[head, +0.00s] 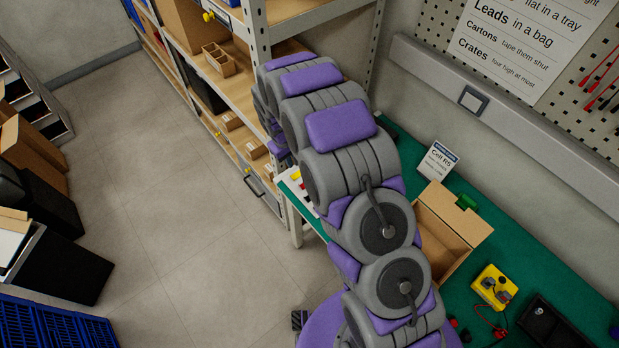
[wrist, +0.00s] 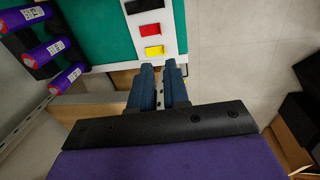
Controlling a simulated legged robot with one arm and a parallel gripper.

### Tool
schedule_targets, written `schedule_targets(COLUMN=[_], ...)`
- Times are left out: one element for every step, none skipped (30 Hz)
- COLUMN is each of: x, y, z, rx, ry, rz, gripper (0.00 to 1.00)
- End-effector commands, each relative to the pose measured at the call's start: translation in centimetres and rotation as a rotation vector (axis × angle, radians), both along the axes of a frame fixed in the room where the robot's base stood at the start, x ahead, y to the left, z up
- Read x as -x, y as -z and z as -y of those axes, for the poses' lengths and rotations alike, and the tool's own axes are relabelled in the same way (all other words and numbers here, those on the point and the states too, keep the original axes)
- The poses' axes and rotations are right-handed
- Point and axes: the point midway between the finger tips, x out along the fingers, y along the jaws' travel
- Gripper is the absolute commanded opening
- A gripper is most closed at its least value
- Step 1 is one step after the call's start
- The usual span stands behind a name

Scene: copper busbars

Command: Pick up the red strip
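The red strip (wrist: 150,30) lies on a white board (wrist: 172,22) at the edge of the green worktop, in the upper middle of the wrist view. A black strip (wrist: 144,6) lies beyond it and a yellow strip (wrist: 154,51) lies nearer to me. My gripper (wrist: 159,66) points at the board, with its dark blue fingers apart and a narrow gap between them. The fingertips are just short of the yellow strip, and the red strip is beyond that. No strip is between the fingers. In the head view my arm hides the gripper and part of the board (head: 293,181).
An open cardboard box (head: 455,222), a yellow device (head: 494,287) and a black tray (head: 552,328) occupy the worktop's right part.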

Motion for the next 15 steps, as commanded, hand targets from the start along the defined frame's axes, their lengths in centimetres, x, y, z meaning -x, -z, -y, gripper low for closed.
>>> schedule_targets(x=[-0.1,-0.1,-0.2,-0.2,-0.3,-0.3,-0.3,-0.3,-0.4,-0.4,-0.5,-0.6,-0.6,-0.7,-0.7], y=[0.5,0.6,0.9,1.0,1.2,1.5,1.7,2.0,2.6,3.0,3.5,4.2,4.8,5.4,6.2], z=[-0.2,-0.2,-0.2,-0.1,0.0,0.2,0.3,0.4,0.5,0.6,0.7,0.8,0.9,1.0,1.1], rx=[0.001,0.001,0.000,0.000,-0.001,-0.002,-0.003,-0.002,-0.003,-0.004,-0.004,-0.006,-0.007,-0.006,-0.007], ry=[-0.007,-0.009,-0.011,-0.011,-0.011,-0.011,-0.011,-0.011,-0.011,-0.011,-0.011,-0.010,-0.011,-0.010,-0.010], rz=[-0.001,-0.001,0.000,0.000,0.000,-0.001,-0.001,-0.002,-0.003,-0.002,-0.002,-0.001,0.000,-0.001,-0.003], gripper=[0.15,0.15,0.15,0.15,0.15,0.15,0.15,0.15,0.15,0.15,0.15,0.15,0.15,0.15,0.15])
